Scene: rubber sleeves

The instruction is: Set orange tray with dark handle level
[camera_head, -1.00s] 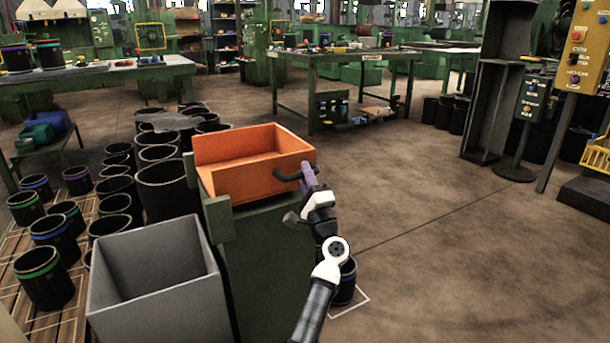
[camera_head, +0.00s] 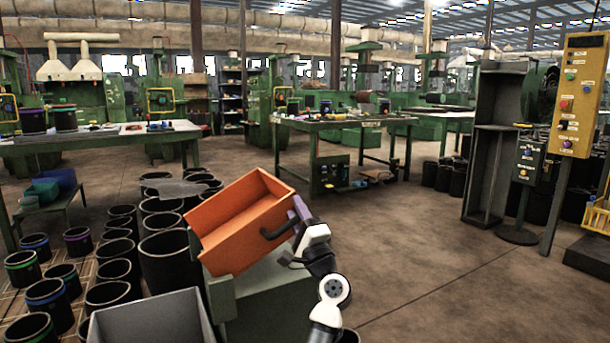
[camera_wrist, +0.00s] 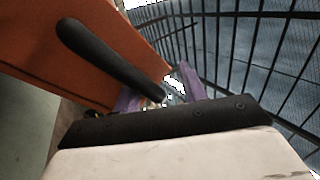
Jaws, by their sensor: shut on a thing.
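The orange tray (camera_head: 222,221) is tilted above the green stand (camera_head: 268,290). Its right, handle side is raised and its left end is low, near the stand's upper left edge. The inside that shows is empty. Its dark handle (camera_head: 276,228) also shows large in the wrist view (camera_wrist: 108,58). My gripper (camera_head: 298,212) has purple fingers and is shut on the handle at the tray's right side. In the wrist view my gripper (camera_wrist: 160,92) has its fingers at the handle's lower end. Whether the tray's low end touches the stand is hard to tell.
A grey open bin (camera_head: 150,318) stands in front of the stand at the lower left. Several black sleeves (camera_head: 165,262) crowd the floor to the left. The floor to the right (camera_head: 430,260) is clear. A green workbench (camera_head: 345,122) stands farther back.

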